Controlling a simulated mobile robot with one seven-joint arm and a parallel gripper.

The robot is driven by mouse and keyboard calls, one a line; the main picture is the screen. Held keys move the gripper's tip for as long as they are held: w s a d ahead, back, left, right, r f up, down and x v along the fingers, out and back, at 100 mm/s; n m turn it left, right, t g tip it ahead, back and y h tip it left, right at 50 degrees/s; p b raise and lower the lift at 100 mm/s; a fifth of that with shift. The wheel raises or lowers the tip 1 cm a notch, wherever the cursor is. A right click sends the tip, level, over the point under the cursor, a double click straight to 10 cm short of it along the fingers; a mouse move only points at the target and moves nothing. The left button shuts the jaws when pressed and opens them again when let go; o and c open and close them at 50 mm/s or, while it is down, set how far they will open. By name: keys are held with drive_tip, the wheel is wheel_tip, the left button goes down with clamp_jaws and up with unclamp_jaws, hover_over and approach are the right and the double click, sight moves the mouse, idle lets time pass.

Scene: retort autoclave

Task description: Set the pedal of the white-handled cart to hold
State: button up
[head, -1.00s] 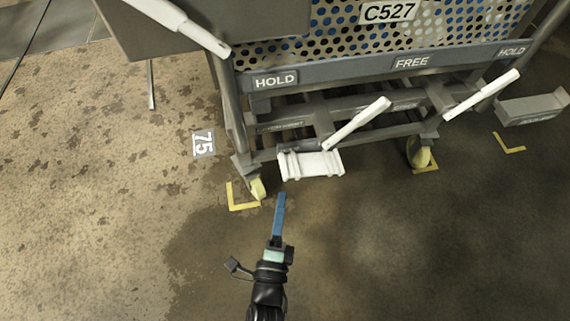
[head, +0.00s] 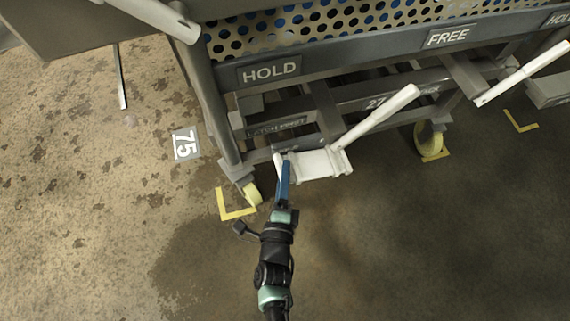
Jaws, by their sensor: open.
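The cart (head: 215,120) stands ahead in the head view, with a grey bar marked HOLD (head: 268,72) on the left and FREE (head: 448,37) further right. Low on its front is a white pedal (head: 322,164) with a ribbed foot. Its white lever (head: 380,116) slants up to the right, its tip toward the FREE side. My gripper (head: 284,180) is at the left end of the pedal foot, left of the lever. Its blue fingers show nearly edge-on, open, holding nothing visible. I cannot tell whether they touch the pedal.
A second white lever (head: 522,74) slants at the right. A thick white bar (head: 155,14) crosses the upper left. Yellow casters (head: 430,137) stand by yellow floor corner marks (head: 236,212). A floor plate reads 75 (head: 185,144). The floor in front is clear.

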sight(286, 155)
drive_tip(key=shift+w+d+f+b, duration=0.15)
drive_tip(key=shift+w+b, duration=0.45)
drive_tip(key=shift+w, duration=1.2)
clamp_jaws()
